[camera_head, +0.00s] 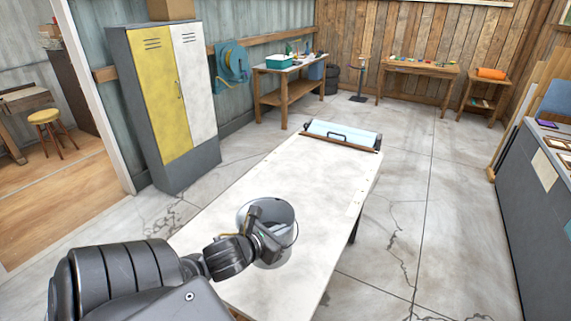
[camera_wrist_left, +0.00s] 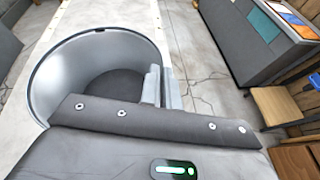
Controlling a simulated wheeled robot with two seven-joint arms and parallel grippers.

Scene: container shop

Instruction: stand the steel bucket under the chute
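The steel bucket (camera_head: 284,214) is upright over the near half of the long white table (camera_head: 300,180). It is open at the top and looks empty. In the left wrist view the bucket (camera_wrist_left: 62,75) fills the left side, with a dark floor inside. My left gripper (camera_head: 275,232) is at the bucket's rim. In the wrist view its fingers (camera_wrist_left: 161,88) are close together, one on each side of the bucket's wall. I cannot tell whether the base touches the table. A light-blue panel with a dark handle (camera_head: 340,133) is at the table's far end; I cannot tell whether it is the chute.
A yellow and white locker (camera_head: 172,95) stands left of the table. A wooden workbench (camera_head: 285,88) with a teal tub is at the back. A grey counter (camera_head: 520,200) is on the right. The concrete floor (camera_head: 410,215) between table and counter is clear.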

